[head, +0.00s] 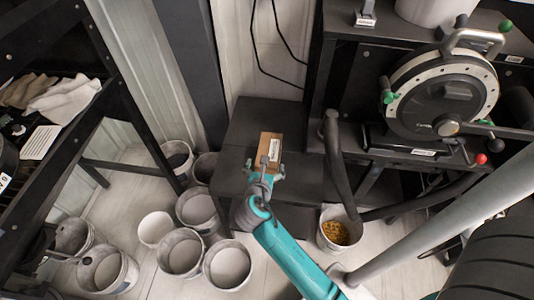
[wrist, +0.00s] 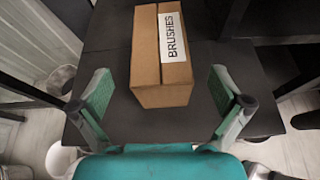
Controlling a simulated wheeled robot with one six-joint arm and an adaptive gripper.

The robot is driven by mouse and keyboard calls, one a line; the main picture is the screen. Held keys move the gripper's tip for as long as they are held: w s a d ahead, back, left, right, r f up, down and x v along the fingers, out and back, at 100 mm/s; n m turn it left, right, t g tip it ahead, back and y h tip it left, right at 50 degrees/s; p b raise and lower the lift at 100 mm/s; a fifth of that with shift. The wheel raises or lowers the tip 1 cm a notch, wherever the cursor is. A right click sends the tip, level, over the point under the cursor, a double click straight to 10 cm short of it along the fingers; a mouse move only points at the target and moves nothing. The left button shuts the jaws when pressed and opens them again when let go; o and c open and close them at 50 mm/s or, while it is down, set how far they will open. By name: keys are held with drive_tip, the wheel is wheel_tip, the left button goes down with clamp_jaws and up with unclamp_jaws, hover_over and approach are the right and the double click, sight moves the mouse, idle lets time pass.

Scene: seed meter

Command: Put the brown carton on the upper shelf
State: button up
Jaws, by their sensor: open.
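The brown carton (head: 270,145) stands on a dark stepped shelf unit (head: 240,178) in the middle of the head view. In the wrist view the carton (wrist: 158,72) is upright, taped shut, with a white label reading BRUSHES. My gripper (head: 265,166) is at the carton's near end. In the wrist view its two green-padded fingers (wrist: 161,90) are spread wide, one to each side of the carton's near part, with a visible gap on both sides. Nothing is held. The higher dark board (head: 262,112) behind is bare; I cannot tell exactly which level the carton rests on.
Several grey buckets (head: 180,252) crowd the floor at left. A bucket of yellow grains (head: 337,232) stands right of the unit, with a dark hose (head: 338,165) above it. A round machine (head: 442,92) is at right, and a dark rack (head: 85,110) at left.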

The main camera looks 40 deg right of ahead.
sight(269, 149)
drive_tip(key=shift+n, duration=0.3)
drive_tip(key=x, duration=1.1)
drive_tip(key=shift+r, duration=0.1)
drive_tip(key=shift+a, duration=0.1)
drive_tip(key=c, duration=1.6)
wheel_tip(269, 149, up, 9)
drive_tip(key=shift+r, duration=0.2)
drive_tip(key=shift+w+a+r, duration=0.1)
drive_tip(key=shift+r, duration=0.25)
